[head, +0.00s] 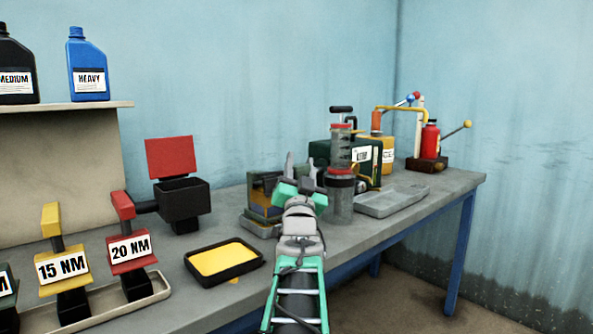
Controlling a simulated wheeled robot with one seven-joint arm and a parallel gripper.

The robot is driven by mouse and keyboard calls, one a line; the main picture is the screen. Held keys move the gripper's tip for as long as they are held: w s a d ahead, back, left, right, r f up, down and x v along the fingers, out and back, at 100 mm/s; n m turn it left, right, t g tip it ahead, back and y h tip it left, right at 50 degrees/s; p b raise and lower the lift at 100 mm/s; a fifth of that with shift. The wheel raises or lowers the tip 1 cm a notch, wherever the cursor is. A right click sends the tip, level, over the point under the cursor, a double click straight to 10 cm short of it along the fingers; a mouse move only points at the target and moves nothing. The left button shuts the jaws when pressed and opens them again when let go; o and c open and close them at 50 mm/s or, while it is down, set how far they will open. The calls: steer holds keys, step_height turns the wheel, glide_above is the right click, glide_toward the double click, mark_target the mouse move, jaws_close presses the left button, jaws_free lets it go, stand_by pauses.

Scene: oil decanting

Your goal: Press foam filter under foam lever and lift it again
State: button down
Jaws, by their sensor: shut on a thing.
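My gripper (300,176) is over the table, at the right side of a dark green and yellow box-like press (262,208). Its fingers point away from me and up. It is shut on what seems to be the foam lever, but the gripper and arm hide the grip. The press stands on a grey base (259,229). The foam filter cannot be made out for certain; the yellow face in the press may be part of it. Whether the lever is up or down cannot be told.
A black tray (222,277) with a yellow filling lies in front of the press. A clear cylinder (340,197) stands close right of my gripper. Behind are a green can (322,156) and a red bottle (430,141). A grey tray (378,207) lies at right.

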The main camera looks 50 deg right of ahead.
steer(key=shift+s+d+f, duration=0.1)
steer(key=shift+s+f, duration=0.2)
steer(key=shift+s, duration=0.1)
steer(key=c, duration=1.1)
jaws_free()
steer(key=shift+s+r, duration=0.1)
steer(key=shift+s, duration=0.15)
steer(key=shift+c, duration=0.2)
steer(key=shift+o, duration=1)
steer(key=shift+w, duration=0.2)
